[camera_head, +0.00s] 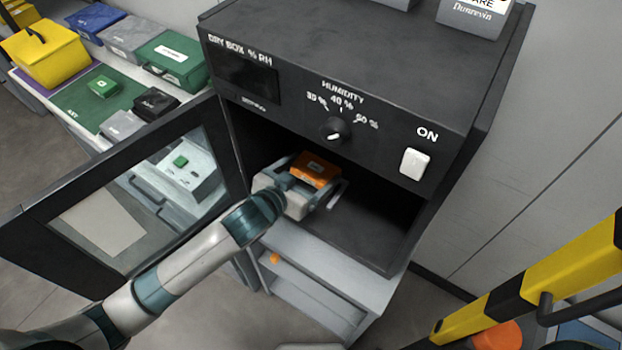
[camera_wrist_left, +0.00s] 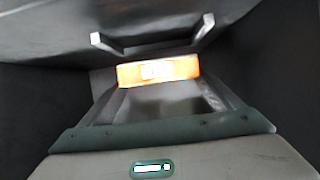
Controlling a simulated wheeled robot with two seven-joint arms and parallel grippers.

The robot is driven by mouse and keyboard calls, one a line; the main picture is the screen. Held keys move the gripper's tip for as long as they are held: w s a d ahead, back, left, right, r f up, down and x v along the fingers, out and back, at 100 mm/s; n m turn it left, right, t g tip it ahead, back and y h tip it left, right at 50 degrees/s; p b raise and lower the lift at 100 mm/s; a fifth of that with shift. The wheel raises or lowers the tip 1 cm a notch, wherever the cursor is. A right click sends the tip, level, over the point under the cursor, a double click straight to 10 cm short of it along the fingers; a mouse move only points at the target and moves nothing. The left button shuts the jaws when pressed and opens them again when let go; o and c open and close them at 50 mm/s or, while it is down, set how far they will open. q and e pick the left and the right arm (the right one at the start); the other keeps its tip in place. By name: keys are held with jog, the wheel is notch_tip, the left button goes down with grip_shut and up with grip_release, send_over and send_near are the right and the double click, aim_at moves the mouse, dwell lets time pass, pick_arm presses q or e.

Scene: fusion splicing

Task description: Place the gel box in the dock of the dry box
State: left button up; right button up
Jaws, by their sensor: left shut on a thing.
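The gel box, an orange block with a pale label (camera_head: 316,168), is inside the open dry box (camera_head: 330,60), near the front left of its chamber. My left gripper (camera_head: 312,183) reaches in through the opening and is shut on the gel box. In the left wrist view the gel box (camera_wrist_left: 158,70) shows beyond the grey gripper body. Past it is a dark U-shaped fitting with pale ends (camera_wrist_left: 150,46), which may be the dock; I cannot tell whether the box touches it. My right gripper is not in view.
The dry box door (camera_head: 120,200) hangs open to the left, beside my left arm. The black side walls and ceiling are close around the gripper. The chamber floor (camera_head: 365,222) to the right looks clear. A yellow-and-black bar (camera_head: 530,280) stands at the lower right.

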aim_at(311, 181)
pick_arm(q)
notch_tip(311, 181, down, 3)
jog(key=shift+r+p, duration=0.1)
jog(key=shift+p, duration=0.4)
jog(key=shift+f, duration=0.45)
jog(key=shift+f, duration=0.15)
jog(key=o, duration=1.2)
jog(key=shift+s, duration=0.1)
jog(key=shift+s+a+r, duration=0.25)
jog(key=shift+s+a, duration=0.1)
jog(key=shift+s, duration=0.1)
jog(key=b+v, duration=0.2)
jog(key=v, duration=0.8)
jog(key=shift+s+a+r+b, duration=0.15)
jog(key=shift+s+r+b, duration=0.15)
jog(key=shift+b, duration=0.1)
